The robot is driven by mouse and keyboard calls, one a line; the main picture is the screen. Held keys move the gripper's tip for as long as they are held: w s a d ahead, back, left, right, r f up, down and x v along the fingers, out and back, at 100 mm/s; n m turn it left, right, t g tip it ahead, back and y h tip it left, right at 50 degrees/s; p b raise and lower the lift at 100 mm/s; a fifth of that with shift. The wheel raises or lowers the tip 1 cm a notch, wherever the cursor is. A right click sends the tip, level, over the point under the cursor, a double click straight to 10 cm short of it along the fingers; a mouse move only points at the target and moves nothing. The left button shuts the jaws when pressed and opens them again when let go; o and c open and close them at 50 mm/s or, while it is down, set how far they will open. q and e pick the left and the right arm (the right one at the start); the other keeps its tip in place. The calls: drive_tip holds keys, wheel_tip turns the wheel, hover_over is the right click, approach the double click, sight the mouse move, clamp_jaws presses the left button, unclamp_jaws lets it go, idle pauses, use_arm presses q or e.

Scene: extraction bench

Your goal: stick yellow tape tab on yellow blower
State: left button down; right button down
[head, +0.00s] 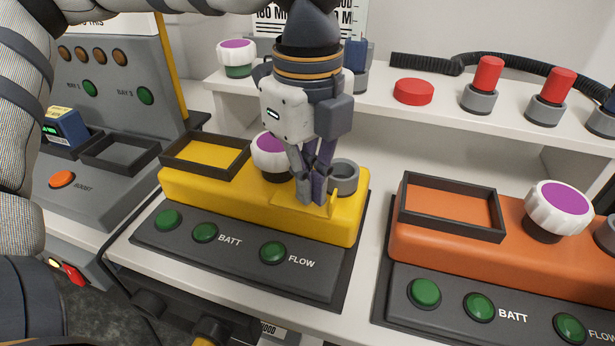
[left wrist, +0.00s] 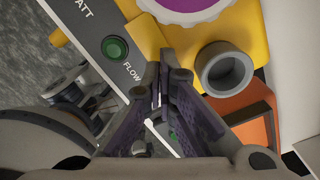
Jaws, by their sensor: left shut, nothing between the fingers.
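The yellow blower (head: 190,185) stands on a dark base with green buttons on the bench. It carries a purple-and-white knob, a grey ring and a black-framed recess; part of it shows in the left wrist view (left wrist: 252,22). My left gripper (head: 314,198) points down at the blower's front edge, between knob and ring, shut and empty. A flat yellow piece (head: 284,203), seemingly the tape tab, lies at that edge beside the fingertips; it also shows in the left wrist view (left wrist: 146,40). I cannot tell whether it is fully stuck down. My right gripper is out of view.
An orange blower (head: 410,238) stands to the right, across a gap. A grey charging station (head: 95,185) with a battery is at the left. The shelf behind holds a red button (head: 414,92), red-topped posts (head: 486,80) and a black hose (head: 430,62).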

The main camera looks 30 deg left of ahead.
sight(307, 207)
use_arm(q)
drive_tip(key=shift+f, duration=0.85)
idle(1.1)
drive_tip(key=shift+r, duration=3.55)
